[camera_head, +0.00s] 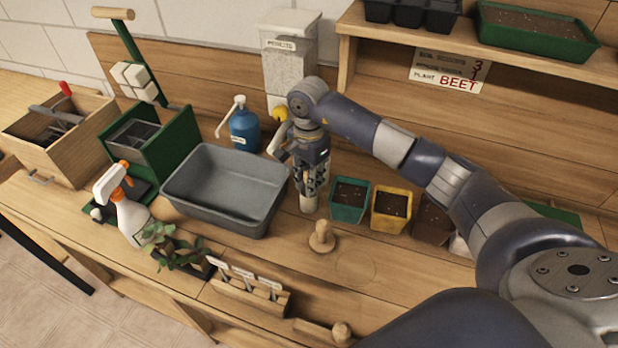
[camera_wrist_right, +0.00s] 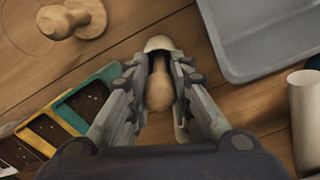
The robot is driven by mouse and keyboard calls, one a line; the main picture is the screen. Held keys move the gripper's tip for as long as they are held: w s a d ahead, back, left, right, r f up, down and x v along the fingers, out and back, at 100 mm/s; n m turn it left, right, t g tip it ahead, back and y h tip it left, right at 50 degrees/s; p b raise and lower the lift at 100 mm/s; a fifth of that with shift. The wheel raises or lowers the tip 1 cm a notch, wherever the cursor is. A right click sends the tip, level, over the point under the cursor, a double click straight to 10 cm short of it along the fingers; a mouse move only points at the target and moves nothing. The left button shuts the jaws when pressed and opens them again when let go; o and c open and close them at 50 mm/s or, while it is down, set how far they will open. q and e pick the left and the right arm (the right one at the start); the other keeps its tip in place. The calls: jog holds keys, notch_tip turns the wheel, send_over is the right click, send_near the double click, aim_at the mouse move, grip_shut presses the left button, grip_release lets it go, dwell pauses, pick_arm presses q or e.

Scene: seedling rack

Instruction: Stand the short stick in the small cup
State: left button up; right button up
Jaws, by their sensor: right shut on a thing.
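My right gripper (camera_head: 309,182) points down at the bench between the grey tray and the green pot. In the wrist view its fingers (camera_wrist_right: 160,102) are shut on a tan, round-ended wooden piece (camera_wrist_right: 160,92), which looks like the short stick seen end-on. Just past the fingertips, a pale rounded rim (camera_wrist_right: 158,43) shows, apparently the small cup. In the head view a pale cylinder (camera_head: 308,204) shows right below the fingers, at bench level. The fingers hide most of both, so I cannot tell whether the stick is inside the cup. My left gripper is not in view.
The grey tray (camera_head: 179,193) stands close on the left. Green (camera_head: 349,212) and yellow (camera_head: 390,220) soil pots stand close on the right. A wooden knobbed tool (camera_head: 322,238) is in front. A white dispenser (camera_head: 289,65) and blue pump bottle (camera_head: 244,130) are behind.

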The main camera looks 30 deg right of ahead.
jog(key=shift+f, duration=0.1)
jog(key=shift+f, duration=0.15)
jog(key=o, duration=0.9)
